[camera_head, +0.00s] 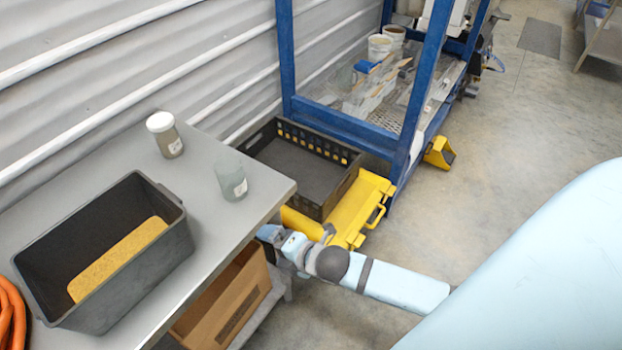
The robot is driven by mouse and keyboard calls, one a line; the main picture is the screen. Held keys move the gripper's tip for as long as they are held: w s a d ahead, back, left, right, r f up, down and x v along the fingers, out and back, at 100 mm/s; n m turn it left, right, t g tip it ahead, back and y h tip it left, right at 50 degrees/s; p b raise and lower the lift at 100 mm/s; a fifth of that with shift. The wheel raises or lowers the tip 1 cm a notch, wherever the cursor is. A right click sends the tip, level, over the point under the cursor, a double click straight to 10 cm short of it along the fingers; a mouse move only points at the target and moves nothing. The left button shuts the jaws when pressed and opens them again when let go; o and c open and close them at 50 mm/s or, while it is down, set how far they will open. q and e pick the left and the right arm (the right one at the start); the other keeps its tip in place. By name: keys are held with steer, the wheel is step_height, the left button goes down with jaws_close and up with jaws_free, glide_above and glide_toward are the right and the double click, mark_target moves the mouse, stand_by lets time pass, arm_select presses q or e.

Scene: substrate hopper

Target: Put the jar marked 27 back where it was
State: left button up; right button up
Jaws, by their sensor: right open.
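A jar with a white lid (166,136) stands upright on the grey table (206,245), near the wall. A second jar, greyish and frosted (231,181), stands upright near the table's right corner. Both carry small white labels, but I cannot read the numbers, so I cannot tell which is 27. My right gripper (268,234) is open, just off the table's right edge. It is apart from both jars, and its fingertips are small and hard to make out. My left gripper is out of view.
A dark bin (172,193) with yellow material (118,260) stands on the table's left. A black crate (345,184) lies beyond the table, beside a yellow frame (362,207) and a blue-framed machine (431,75). A cardboard box (232,305) is under the table. Orange hose (10,315) shows at left.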

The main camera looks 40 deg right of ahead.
steer(key=s+f+m, duration=0.3)
steer(key=s+m, duration=0.3)
steer(key=m, duration=0.3)
steer(key=s+d+f+m+h, duration=0.1)
steer(key=s+f+m, duration=0.2)
steer(key=s+m, duration=0.4)
steer(key=m, duration=0.3)
steer(key=shift+f+m+g+h, duration=0.2)
steer(key=shift+m+g+h, duration=0.1)
steer(key=shift+g, duration=0.1)
steer(key=r+p, duration=0.2)
steer(key=p, duration=0.1)
steer(key=shift+d+r, duration=0.2)
steer(key=shift+r, duration=0.1)
